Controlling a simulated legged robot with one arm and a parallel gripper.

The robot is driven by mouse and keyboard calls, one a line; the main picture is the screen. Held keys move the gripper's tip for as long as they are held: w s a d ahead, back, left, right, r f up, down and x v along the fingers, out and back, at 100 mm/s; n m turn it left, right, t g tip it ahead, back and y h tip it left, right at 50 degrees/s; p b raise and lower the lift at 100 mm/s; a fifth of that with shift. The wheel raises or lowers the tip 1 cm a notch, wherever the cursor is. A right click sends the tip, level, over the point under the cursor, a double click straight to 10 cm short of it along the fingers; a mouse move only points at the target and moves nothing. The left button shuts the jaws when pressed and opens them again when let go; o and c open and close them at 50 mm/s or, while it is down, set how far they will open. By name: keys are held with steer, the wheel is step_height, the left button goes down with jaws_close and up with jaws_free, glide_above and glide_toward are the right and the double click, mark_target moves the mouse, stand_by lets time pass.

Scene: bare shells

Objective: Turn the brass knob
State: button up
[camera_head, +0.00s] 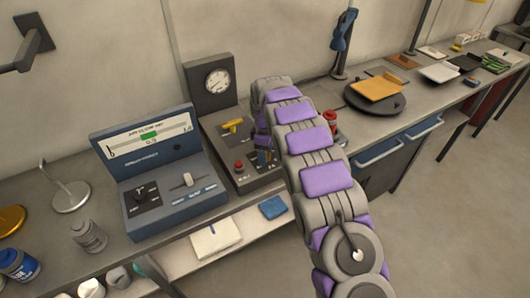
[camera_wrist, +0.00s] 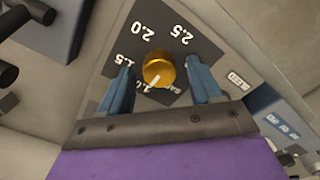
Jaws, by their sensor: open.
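The brass knob (camera_wrist: 158,70) shows in the wrist view on a dark dial plate marked 1.0, 1.5, 2.0 and 2.5. Its white pointer line is at the lower edge, near the 1.0 mark, which is partly covered. My gripper (camera_wrist: 158,62) is open, with one blue finger on each side of the knob and a visible gap to it in the picture. I cannot tell how far the fingertips are from the panel.
A round gauge (camera_head: 217,80) stands behind. A blue meter console (camera_head: 152,160) is to the left. A dark round plate with a yellow board (camera_head: 377,87) is to the right.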

steer(key=c, duration=1)
steer(key=shift+c, duration=0.2)
steer(key=shift+r+p, duration=0.1)
steer(key=shift+p, duration=0.2)
